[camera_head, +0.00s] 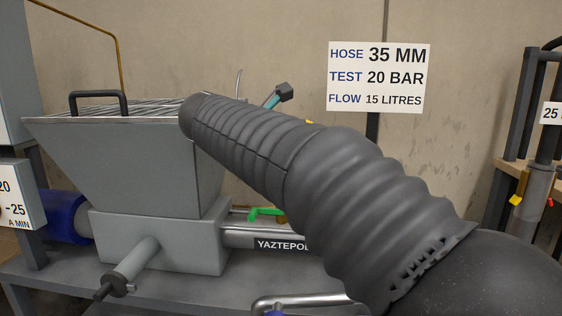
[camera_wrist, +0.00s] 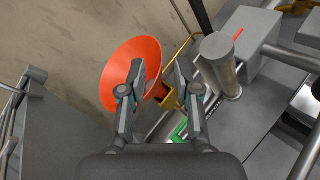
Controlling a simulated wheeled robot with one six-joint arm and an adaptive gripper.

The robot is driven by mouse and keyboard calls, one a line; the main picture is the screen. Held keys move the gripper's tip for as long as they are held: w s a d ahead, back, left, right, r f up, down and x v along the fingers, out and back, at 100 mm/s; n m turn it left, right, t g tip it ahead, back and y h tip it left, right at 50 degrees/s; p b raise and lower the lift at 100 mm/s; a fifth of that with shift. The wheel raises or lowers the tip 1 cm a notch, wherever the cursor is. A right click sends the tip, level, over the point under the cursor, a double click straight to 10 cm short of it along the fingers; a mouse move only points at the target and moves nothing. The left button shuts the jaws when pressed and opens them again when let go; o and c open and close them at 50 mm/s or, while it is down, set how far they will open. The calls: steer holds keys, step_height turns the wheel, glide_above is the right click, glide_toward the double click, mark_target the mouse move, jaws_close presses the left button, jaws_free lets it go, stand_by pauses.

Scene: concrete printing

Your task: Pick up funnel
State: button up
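The left finger covers part of the funnel's right side; the right finger is to the right of the funnel. I cannot tell whether a finger touches it.
A yellow fitting (camera_wrist: 171,98) shows between the fingers, with a green handle (camera_wrist: 180,130) below it. A grey cylinder (camera_wrist: 220,62) stands close on the right. The head view shows a grey hopper (camera_head: 125,160) on a bench and a hose sign (camera_head: 378,78) behind my arm.

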steer(key=shift+a+f+b+x, duration=0.1)
steer(key=shift+x, duration=0.8)
steer(key=shift+a+f+b+x, duration=0.1)
steer(key=shift+a+x, duration=0.05)
steer(key=shift+x, duration=0.8)
steer(key=shift+a+f+b+x, duration=0.1)
steer(key=shift+f+x, duration=0.05)
steer(key=shift+x, duration=0.75)
jaws_close()
